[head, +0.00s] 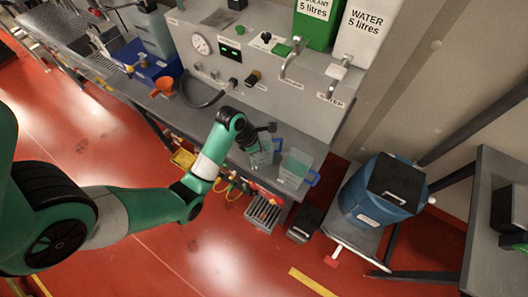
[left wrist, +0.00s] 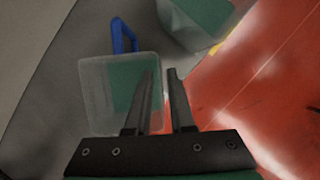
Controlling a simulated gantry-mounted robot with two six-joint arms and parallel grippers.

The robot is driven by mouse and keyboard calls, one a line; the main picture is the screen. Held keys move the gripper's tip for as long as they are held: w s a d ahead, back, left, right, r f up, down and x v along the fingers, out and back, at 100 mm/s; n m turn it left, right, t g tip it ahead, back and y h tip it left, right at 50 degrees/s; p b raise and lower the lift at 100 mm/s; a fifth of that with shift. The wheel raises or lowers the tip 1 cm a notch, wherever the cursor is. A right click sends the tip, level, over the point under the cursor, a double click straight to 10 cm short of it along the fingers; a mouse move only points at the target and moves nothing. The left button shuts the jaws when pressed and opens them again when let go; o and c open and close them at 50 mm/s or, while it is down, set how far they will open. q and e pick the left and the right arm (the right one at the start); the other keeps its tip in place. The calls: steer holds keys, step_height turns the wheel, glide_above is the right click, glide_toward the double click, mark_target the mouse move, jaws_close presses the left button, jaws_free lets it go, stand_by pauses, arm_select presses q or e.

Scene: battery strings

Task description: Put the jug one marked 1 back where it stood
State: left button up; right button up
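Two clear jugs stand side by side on the front of the grey bench in the head view: a left jug (head: 261,157) and a right jug (head: 295,169), with blue handle parts showing. I cannot read a 1 on either. My left gripper (head: 266,128) is over the left jug, partly hiding it. In the left wrist view its fingers (left wrist: 160,72) are apart, with a jug (left wrist: 97,92) under the left finger. That jug's right edge lies between the fingers; I cannot tell whether they touch it. Another jug (left wrist: 200,18) shows at the top. My right gripper is out of view.
A coolant container (head: 317,22) and a white water container (head: 359,35) stand on the panel behind. A hose (head: 205,101) and orange funnel (head: 163,85) are left along the bench. A blue drum (head: 376,200) stands at the right, and a grey crate (head: 263,214) below.

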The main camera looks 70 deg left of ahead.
arm_select(q)
steer(key=shift+o, duration=0.5)
steer(key=shift+r, duration=0.1)
steer(key=shift+r, duration=0.25)
steer(key=p+v, duration=0.7)
steer(key=v, duration=0.4)
steer(key=shift+s+r, duration=0.15)
steer(key=shift+r, duration=0.2)
